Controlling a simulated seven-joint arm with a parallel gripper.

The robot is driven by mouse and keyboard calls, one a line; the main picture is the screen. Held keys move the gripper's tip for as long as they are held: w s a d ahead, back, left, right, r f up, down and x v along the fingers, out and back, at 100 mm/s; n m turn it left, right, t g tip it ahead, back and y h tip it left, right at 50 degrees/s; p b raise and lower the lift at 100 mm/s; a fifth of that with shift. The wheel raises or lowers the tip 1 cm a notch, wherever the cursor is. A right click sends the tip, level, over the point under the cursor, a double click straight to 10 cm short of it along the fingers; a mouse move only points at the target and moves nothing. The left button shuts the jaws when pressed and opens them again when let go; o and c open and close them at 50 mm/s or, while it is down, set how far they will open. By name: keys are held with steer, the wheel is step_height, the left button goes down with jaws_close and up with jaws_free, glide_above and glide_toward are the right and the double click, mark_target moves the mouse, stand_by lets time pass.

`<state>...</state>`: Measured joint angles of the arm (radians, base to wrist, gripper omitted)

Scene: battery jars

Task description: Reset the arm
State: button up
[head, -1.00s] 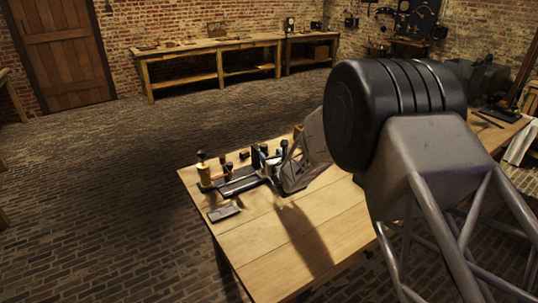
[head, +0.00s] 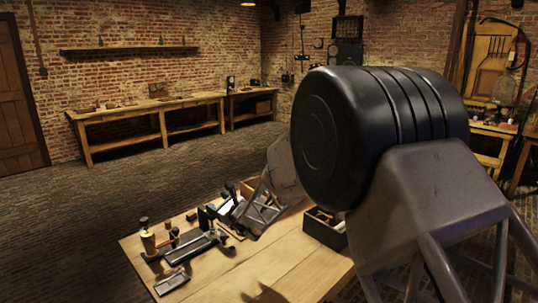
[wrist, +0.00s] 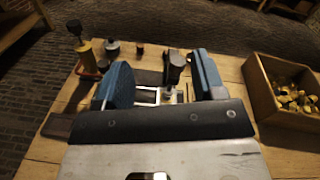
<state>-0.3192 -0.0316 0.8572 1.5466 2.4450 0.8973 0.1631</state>
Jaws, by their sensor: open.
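My gripper (wrist: 160,85) shows in the wrist view with its two blue fingers spread wide apart. It is open, and I see nothing held between the fingers. In the head view, my forearm hangs over the wooden table (head: 235,271), and the fingertips are hard to make out beside the small apparatus. Behind and between the fingers, the wrist view shows part of a dark apparatus with an upright post (wrist: 175,67). My big black joint hides the right part of the table in the head view.
A brass cylinder with a dark knob (head: 148,240) stands at the table's left edge. A small dark tray (head: 172,282) lies in front. An open wooden box (wrist: 262,95) with yellowish pieces stands at right in the wrist view.

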steer(key=s+d+r+n+g+h, duration=0.1)
steer(key=s+d+r+n+g, duration=0.45)
steer(key=s, duration=0.55)
steer(key=s+d+r+n+g, duration=0.3)
steer(key=s+d+r+n, duration=0.4)
steer(key=s, duration=0.4)
steer(key=s+d+f+n+h, duration=0.1)
steer(key=s+d+n+h, duration=0.4)
steer(key=s+d, duration=0.7)
steer(key=s+d+f+n+h, duration=0.1)
steer(key=s+d+n+h, duration=0.4)
steer(key=s+d, duration=0.7)
steer(key=s+h, duration=0.2)
steer(key=s, duration=0.4)
steer(key=shift+s+d+g, duration=0.2)
steer(key=shift+s+g, duration=0.05)
steer(key=shift+g, duration=0.1)
steer(key=shift+w, duration=0.1)
